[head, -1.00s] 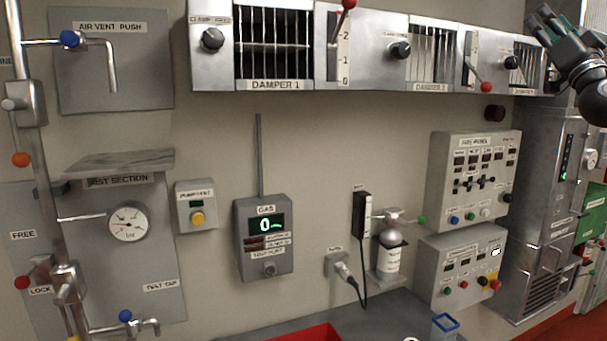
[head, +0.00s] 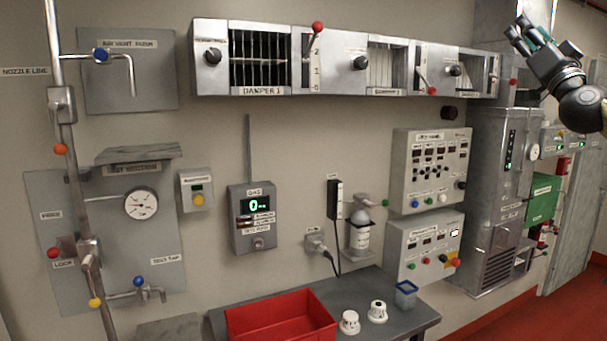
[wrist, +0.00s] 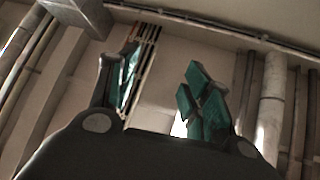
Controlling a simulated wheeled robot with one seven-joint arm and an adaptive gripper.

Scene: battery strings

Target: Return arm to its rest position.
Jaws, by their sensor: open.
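My gripper (head: 530,37) is raised at the upper right of the head view, in front of the tall grey cabinet's top and right of the damper row. Its fingers point up and to the left. In the wrist view my gripper (wrist: 160,85) shows two teal-padded fingers spread apart with nothing between them. My arm runs off the right edge of the head view.
The damper row (head: 340,62) juts from the wall left of my gripper. Below are a grey table (head: 395,318) with a red bin (head: 280,318), two white round devices (head: 350,322) and a blue-rimmed cup (head: 405,294). A tall cabinet (head: 497,200) stands at right; red floor lies beyond.

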